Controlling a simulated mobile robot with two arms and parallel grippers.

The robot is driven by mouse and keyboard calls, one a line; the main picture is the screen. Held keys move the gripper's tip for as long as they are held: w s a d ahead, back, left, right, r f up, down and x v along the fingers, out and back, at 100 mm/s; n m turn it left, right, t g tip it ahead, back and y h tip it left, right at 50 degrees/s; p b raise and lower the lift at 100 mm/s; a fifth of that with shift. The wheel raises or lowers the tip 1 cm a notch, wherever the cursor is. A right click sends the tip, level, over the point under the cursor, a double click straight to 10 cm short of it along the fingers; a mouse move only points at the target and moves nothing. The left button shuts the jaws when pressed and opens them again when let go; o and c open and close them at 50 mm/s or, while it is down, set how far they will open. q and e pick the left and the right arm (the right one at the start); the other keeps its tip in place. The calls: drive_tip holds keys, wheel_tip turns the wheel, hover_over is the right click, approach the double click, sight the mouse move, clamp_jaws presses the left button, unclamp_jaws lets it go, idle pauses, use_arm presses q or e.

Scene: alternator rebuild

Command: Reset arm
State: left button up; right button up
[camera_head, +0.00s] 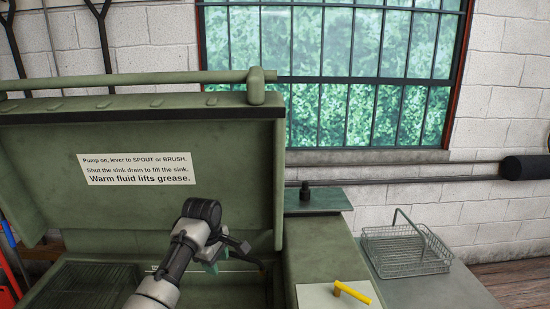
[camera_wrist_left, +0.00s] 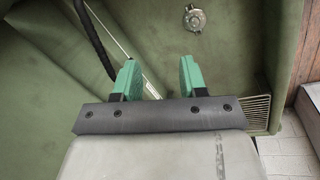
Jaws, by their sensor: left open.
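My left gripper (camera_head: 212,262) is over the green sink of a parts washer, in front of its raised lid (camera_head: 210,150). In the left wrist view its two green fingers (camera_wrist_left: 157,78) are apart with nothing between them. The sink floor lies beyond the fingers, with a round metal drain (camera_wrist_left: 195,18) near the top. A dark hose (camera_wrist_left: 92,38) runs to the left of the fingers. My right gripper is in neither view.
A yellow lever (camera_head: 351,292) sits on a pale plate right of the sink. A wire basket (camera_head: 408,262) stands on the grey surface further right. A black knob (camera_head: 304,190) stands on the green ledge behind. A dark grate (camera_head: 90,285) lies at left.

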use_arm(q)
drive_tip(key=s+f+m, duration=0.2)
drive_tip(key=s+f, duration=0.3)
drive_tip(key=s, duration=0.1)
drive_tip(key=s+f+m, duration=0.3)
drive_tip(key=s+f, duration=0.3)
drive_tip(key=s, duration=0.1)
drive_tip(key=s+a+f+m, duration=0.1)
drive_tip(key=s+f+m, duration=0.2)
drive_tip(key=s+f, duration=0.2)
drive_tip(key=shift+s+f+t, duration=0.15)
drive_tip(key=shift+s+t, duration=0.15)
drive_tip(key=shift+s, duration=0.75)
drive_tip(key=s+a+r+m, duration=0.1)
drive_tip(key=s+a+m, duration=0.15)
drive_tip(key=s, duration=0.55)
drive_tip(key=s+a+r+m+t, duration=0.1)
drive_tip(key=s+r+m, duration=0.15)
drive_tip(key=s, duration=0.55)
drive_tip(key=s+a+m, duration=0.1)
drive_tip(key=s+m, duration=0.2)
drive_tip(key=s, duration=0.5)
wheel_tip(320, 180, down, 26)
drive_tip(key=r+g, duration=0.1)
drive_tip(key=s+a+f+g, duration=0.1)
drive_tip(key=s+a+f, duration=0.2)
drive_tip(key=s+f, duration=1.4)
drive_tip(key=shift+f+g+y, duration=0.15)
drive_tip(key=shift+g+y, duration=0.15)
drive_tip(key=shift+y, duration=0.1)
